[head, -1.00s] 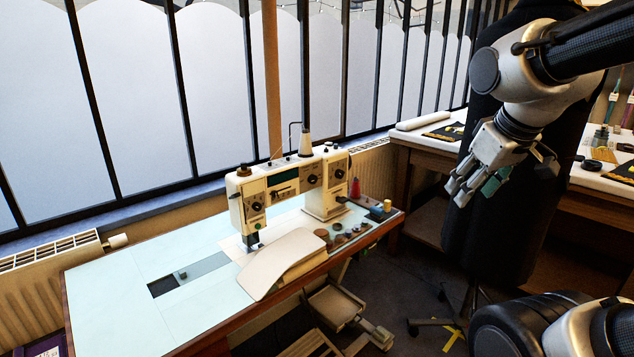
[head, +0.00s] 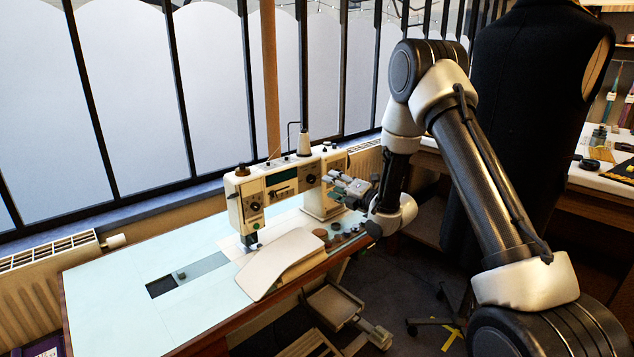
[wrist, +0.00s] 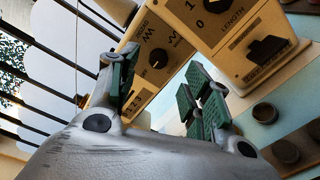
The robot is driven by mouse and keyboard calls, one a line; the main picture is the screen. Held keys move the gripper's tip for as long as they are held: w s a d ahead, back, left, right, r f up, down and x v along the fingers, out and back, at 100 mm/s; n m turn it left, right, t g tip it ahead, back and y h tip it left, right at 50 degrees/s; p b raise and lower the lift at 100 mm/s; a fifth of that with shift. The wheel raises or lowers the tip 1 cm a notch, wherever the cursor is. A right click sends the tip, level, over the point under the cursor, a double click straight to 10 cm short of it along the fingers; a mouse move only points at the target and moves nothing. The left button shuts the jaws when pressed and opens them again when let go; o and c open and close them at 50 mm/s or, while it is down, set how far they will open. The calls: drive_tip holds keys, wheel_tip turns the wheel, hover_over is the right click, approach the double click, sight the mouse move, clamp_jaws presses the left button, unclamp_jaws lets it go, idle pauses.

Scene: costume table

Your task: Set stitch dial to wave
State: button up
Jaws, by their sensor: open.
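The cream sewing machine (head: 275,187) stands on the table. In the wrist view, its round dark stitch dial (wrist: 159,58) shows on the front panel, with zigzag and wave-like marks printed around it. I cannot clearly read which mark its pointer faces. In the head view the dial (head: 311,179) is on the machine's upper beam, just left of my fingertips. My gripper (head: 332,186) is open and empty in front of the machine's right part. In the wrist view its green-padded fingers (wrist: 165,85) are spread, with the dial beyond and between them, apart from both.
A thread cone (head: 304,143) stands on top. A pale padded board (head: 283,262) and small round items (head: 321,234) lie in front. The table's left side (head: 115,300) is mostly clear.

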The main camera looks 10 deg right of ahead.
sight(314, 179)
drive_tip(key=shift+n, duration=0.3)
drive_tip(key=x, duration=0.8)
drive_tip(key=shift+s+a+f, duration=0.2)
drive_tip(key=c, duration=1)
